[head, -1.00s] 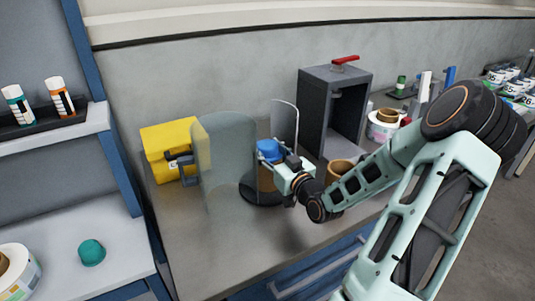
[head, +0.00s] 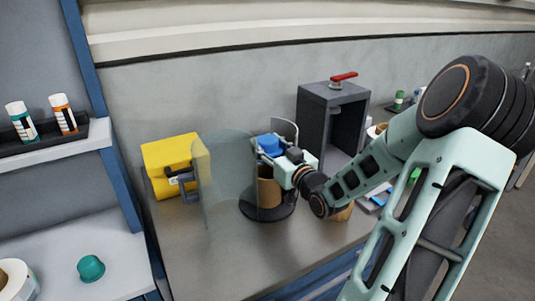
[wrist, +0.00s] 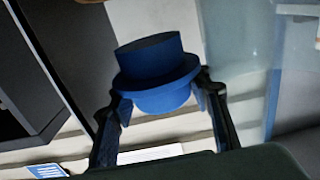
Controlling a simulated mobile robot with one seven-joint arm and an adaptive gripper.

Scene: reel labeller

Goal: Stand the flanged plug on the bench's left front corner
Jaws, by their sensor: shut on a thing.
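The blue flanged plug (head: 269,143) is held by my gripper (head: 277,151) just above a brown cardboard core (head: 268,190). In the wrist view the plug (wrist: 154,66) shows a wide flange between a flat-topped cylinder and a rounded part. My gripper (wrist: 165,98) is shut on the rounded part, one finger on each side. The bench (head: 200,265) shows bare grey top toward its left front; the corner itself is cut off at the bottom of the head view.
The core stands on a dark round base (head: 262,213). A clear curved guard (head: 226,180) stands left of it, with a yellow box (head: 168,152) behind. A dark open housing (head: 315,125) is behind right. A shelf unit (head: 55,245) with a teal cap (head: 91,268) adjoins at left.

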